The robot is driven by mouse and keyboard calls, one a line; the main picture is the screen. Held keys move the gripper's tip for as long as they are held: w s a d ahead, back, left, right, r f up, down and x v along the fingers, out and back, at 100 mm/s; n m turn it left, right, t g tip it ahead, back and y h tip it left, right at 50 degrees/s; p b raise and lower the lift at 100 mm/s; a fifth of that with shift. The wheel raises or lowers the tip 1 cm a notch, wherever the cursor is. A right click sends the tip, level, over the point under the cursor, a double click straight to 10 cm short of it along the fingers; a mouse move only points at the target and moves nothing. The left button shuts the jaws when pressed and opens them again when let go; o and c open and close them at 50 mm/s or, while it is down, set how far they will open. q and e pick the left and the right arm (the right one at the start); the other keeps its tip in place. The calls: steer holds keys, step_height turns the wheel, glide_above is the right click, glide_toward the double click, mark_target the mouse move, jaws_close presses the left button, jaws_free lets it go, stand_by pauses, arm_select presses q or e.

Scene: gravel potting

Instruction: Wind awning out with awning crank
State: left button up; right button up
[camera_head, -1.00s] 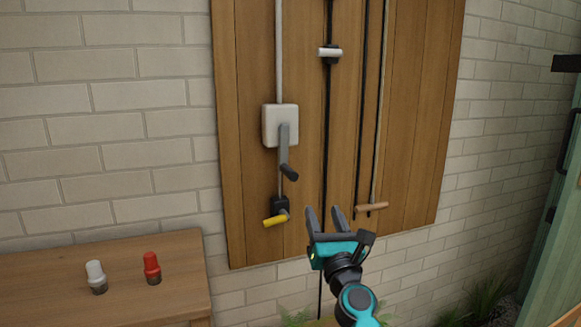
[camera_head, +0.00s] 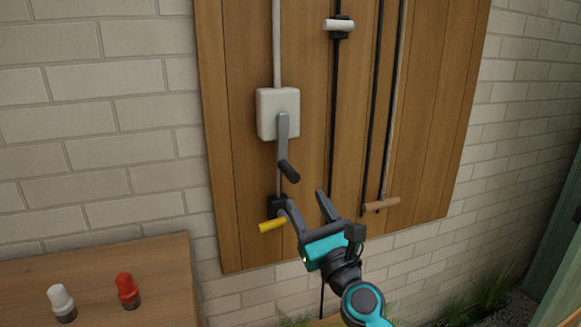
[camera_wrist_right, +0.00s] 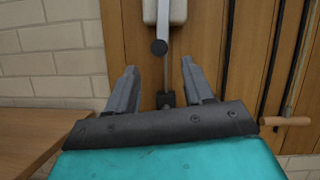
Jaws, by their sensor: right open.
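The awning crank on the wooden wall panel is a white gearbox (camera_head: 278,114) with a grey arm (camera_head: 283,138) hanging down to a black handle (camera_head: 289,171). In the right wrist view the black handle (camera_wrist_right: 159,47) shows end-on, beyond and between the fingertips. My right gripper (camera_head: 304,198) is open and empty, below and slightly right of the black handle, apart from it. It also frames the right wrist view (camera_wrist_right: 158,70). My left gripper is not in view.
A yellow handle (camera_head: 272,225) on a dark block sits just left of my right gripper. A white handle (camera_head: 339,25) and a wooden handle (camera_head: 382,204) are on the panel to the right. A wooden table (camera_head: 100,270) at lower left bears a white-capped (camera_head: 61,298) and a red-capped item (camera_head: 126,286).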

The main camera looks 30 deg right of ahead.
mark_target(285, 163)
steer(key=p+x, duration=0.1)
steer(key=x, duration=0.8)
steer(key=shift+w+d+r+p, duration=0.1)
steer(key=shift+w+p, duration=0.2)
steer(key=shift+p, duration=0.1)
jaws_close()
